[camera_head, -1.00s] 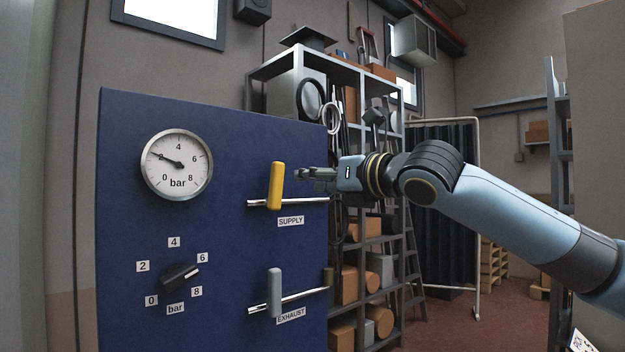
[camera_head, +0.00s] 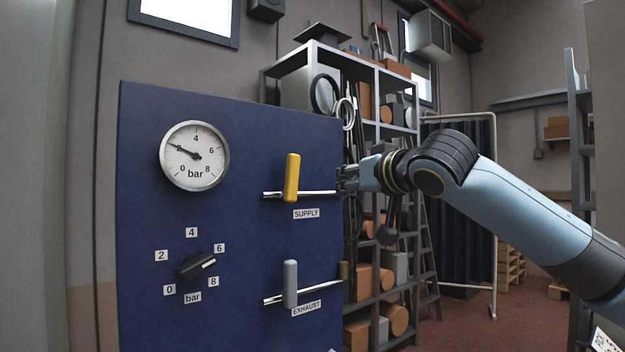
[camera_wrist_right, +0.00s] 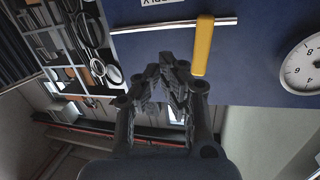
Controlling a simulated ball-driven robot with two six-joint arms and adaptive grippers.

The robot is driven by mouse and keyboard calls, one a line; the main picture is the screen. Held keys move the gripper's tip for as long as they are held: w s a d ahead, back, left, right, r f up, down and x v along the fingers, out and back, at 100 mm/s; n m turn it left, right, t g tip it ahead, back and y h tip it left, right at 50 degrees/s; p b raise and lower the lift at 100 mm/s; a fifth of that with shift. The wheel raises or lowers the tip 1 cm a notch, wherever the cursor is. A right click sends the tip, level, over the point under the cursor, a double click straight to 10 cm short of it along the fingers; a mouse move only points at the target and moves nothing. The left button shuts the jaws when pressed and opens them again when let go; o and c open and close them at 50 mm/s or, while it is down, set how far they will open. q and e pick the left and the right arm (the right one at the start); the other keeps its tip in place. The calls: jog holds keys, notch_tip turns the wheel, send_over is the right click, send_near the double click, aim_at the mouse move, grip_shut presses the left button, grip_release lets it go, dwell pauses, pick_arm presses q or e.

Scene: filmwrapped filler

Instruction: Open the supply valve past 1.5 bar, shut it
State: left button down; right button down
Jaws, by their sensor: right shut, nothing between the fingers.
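The supply valve's yellow handle (camera_head: 292,178) stands upright, across its horizontal silver pipe (camera_head: 318,193), above the SUPPLY label (camera_head: 306,213) on the blue panel. The handle also shows in the right wrist view (camera_wrist_right: 203,45). The round gauge (camera_head: 195,155) has its needle at about 2 bar, covering that numeral. My right gripper (camera_head: 342,179) is shut and empty, right of the handle and apart from it, by the panel's right edge. Its closed fingers also show in the right wrist view (camera_wrist_right: 165,72). My left gripper is not in view.
Below, the grey EXHAUST handle (camera_head: 290,283) stands upright across its own pipe. A black knob (camera_head: 196,265) has its white mark between 6 and 8. A loaded shelf rack (camera_head: 398,130) stands behind my right gripper, right of the panel (camera_head: 240,240).

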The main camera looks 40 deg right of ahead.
aim_at(292, 178)
jog(key=w+m, duration=0.3)
jog(key=m, duration=0.3)
jog(key=w+a+r+m+h+p, duration=0.1)
jog(key=w+m, duration=0.2)
jog(key=m, duration=0.4)
jog(key=w+m+h+p, duration=0.1)
jog(key=w+m, duration=0.2)
jog(key=m, duration=0.3)
jog(key=shift+w+a+r, duration=0.15)
jog(key=shift+w+r, duration=0.1)
jog(key=shift+w, duration=0.15)
jog(key=shift+s+a+r+t, duration=0.1)
jog(key=shift+a+r+t, duration=0.2)
jog(key=shift+a, duration=0.15)
